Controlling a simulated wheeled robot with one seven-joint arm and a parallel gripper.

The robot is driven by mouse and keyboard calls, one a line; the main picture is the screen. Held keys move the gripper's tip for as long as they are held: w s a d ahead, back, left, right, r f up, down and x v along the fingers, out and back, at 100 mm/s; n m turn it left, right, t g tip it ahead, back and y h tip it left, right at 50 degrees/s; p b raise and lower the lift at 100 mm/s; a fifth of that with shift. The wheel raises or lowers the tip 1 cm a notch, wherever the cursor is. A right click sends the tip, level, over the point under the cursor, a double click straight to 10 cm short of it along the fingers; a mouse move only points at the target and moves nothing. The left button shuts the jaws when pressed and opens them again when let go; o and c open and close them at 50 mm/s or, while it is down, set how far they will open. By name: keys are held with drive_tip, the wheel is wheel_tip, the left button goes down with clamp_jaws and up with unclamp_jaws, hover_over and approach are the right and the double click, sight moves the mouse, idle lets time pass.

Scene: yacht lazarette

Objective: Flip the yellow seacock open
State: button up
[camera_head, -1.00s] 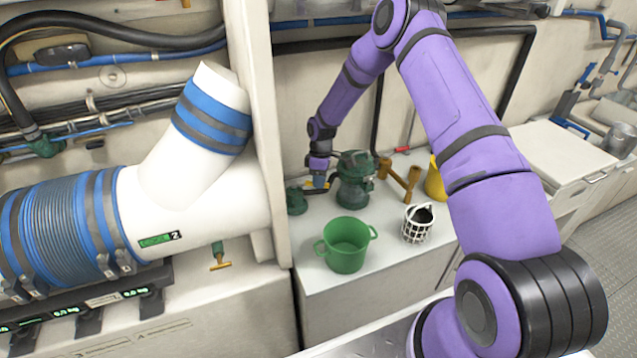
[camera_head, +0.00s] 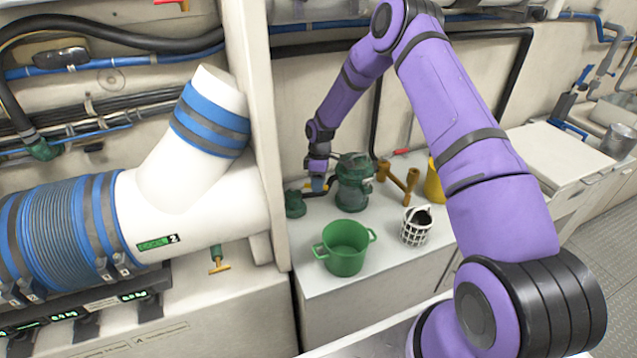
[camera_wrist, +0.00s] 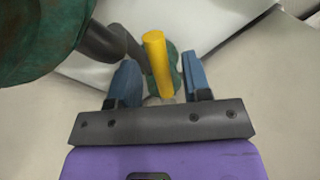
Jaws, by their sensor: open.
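The yellow seacock lever (camera_wrist: 157,62) stands between the two blue fingers of my gripper (camera_wrist: 157,84) in the wrist view. The fingers are open, with a gap on each side of the lever. Its lower end meets a green fitting (camera_wrist: 172,72), with a dark pipe beside it. In the head view my gripper (camera_head: 317,185) is low over the counter, left of the green strainer-like body (camera_head: 354,183). The lever is mostly hidden there by my gripper, so its angle is hard to tell.
A green pot (camera_head: 345,248) and a white basket (camera_head: 416,226) stand in front on the counter (camera_head: 385,275). Brown pipe stubs (camera_head: 398,180) and a yellow container (camera_head: 434,182) are to the right. A cabin partition (camera_head: 256,120) rises to the left.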

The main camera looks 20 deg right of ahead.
wheel_tip(320, 180, up, 10)
drive_tip(key=w+d, duration=0.1)
drive_tip(key=shift+w+r, duration=0.25)
drive_tip(key=shift+w, duration=0.15)
